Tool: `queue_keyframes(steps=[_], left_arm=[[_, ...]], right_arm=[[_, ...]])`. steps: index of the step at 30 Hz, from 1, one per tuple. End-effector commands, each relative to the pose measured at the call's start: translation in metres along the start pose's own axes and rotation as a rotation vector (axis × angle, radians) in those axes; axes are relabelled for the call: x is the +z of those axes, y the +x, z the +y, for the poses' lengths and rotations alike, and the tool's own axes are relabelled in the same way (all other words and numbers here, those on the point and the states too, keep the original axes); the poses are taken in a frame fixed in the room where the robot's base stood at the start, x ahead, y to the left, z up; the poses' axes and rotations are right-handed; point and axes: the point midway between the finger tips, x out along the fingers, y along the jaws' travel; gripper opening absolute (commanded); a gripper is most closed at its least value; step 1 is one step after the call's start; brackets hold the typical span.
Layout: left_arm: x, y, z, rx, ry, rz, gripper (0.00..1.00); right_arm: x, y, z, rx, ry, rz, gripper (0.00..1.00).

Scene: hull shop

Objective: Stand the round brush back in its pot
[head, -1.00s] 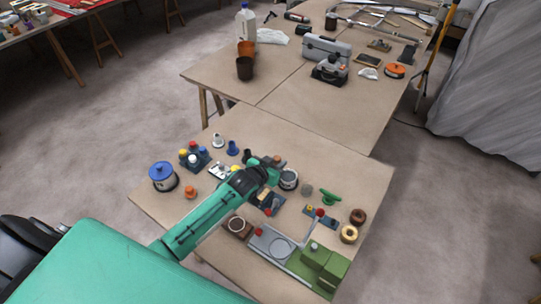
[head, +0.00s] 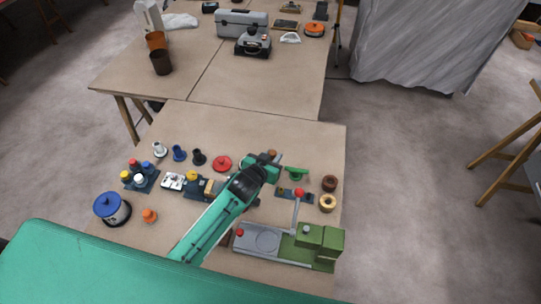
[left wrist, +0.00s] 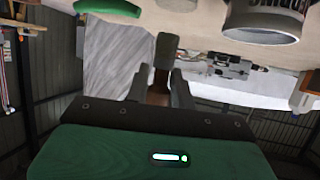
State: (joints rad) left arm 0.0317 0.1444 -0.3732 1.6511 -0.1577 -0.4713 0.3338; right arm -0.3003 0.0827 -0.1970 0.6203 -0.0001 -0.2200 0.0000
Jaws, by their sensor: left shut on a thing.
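My left gripper (head: 272,160) is over the near table, its arm reaching in from the lower left. In the left wrist view the gripper (left wrist: 160,85) is shut on a narrow brown piece with a dark end, which I take to be the round brush (left wrist: 158,92). Its bristles cannot be made out. A grey metal can (left wrist: 262,24), perhaps the pot, shows at the top right of the left wrist view, apart from the held piece. In the head view the arm and gripper hide it.
A green handled thing (head: 296,173) lies just right of the gripper. A green and grey machine with a red-knobbed lever (head: 299,193) stands nearer. A red disc (head: 222,163), dark stoppers (head: 198,157) and a blue-lidded pot (head: 112,208) are left. The table's back strip is clear.

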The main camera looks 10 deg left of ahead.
Motion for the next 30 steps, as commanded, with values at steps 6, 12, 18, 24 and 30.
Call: queue_keyframes(steps=[6,12,18,24,30], left_arm=[[0.027,0.011,-0.001,0.0,0.0,0.0,0.01],[0.039,0.016,-0.001,0.0,0.0,0.0,0.01],[0.039,0.016,-0.001,0.0,0.0,0.0,0.01],[0.039,0.016,-0.001,0.0,0.0,0.0,0.01],[0.039,0.016,-0.001,0.0,0.0,0.0,0.01]], right_arm=[[0.002,0.028,-0.001,-0.001,-0.001,0.001,0.36],[0.002,0.04,-0.004,-0.004,-0.002,0.001,0.36],[0.002,0.041,-0.006,-0.006,-0.002,0.002,0.36],[0.002,0.04,-0.006,-0.006,-0.002,0.002,0.36],[0.002,0.04,-0.006,-0.005,-0.002,0.001,0.36]])
